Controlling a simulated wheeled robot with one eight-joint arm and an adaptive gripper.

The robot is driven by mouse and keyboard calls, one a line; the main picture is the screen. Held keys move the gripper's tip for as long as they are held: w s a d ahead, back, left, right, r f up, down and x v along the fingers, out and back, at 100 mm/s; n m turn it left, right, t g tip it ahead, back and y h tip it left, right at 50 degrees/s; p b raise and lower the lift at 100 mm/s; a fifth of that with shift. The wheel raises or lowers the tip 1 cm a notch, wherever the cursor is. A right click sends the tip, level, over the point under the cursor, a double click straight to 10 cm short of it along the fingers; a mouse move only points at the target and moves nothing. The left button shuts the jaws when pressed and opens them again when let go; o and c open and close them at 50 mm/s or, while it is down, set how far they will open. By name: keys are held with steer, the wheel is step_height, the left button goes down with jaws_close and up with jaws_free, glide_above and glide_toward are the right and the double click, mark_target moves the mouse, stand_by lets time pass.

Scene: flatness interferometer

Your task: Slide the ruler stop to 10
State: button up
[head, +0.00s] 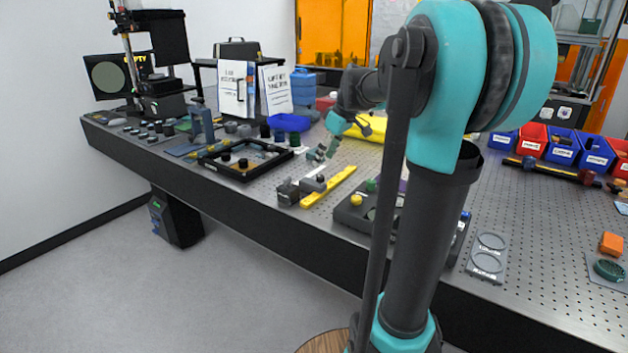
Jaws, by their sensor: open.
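A yellow bar that looks like the ruler (330,187) lies at a slant on the perforated table, near its front edge. Dark grey blocks (288,193) sit at its left side, and one of them is probably the ruler stop; its marks are too small to read. My gripper (317,154) is open and points down to the left, above and behind the blocks. It appears apart from them and holds nothing that I can see. A pale strip (315,172) lies beneath it.
A black-framed tray (246,176) with small parts stands to the left. A dark box with coloured knobs (352,217) stands right of the yellow bar, partly behind my arm. Blue and red bins (562,146) line the right back. A blue tray (288,122) lies behind.

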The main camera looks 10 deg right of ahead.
mark_target(313, 182)
steer(key=x, duration=1)
steer(key=shift+w+a+f, duration=0.1)
steer(key=shift+f, duration=0.25)
steer(key=shift+c, duration=0.2)
jaws_close()
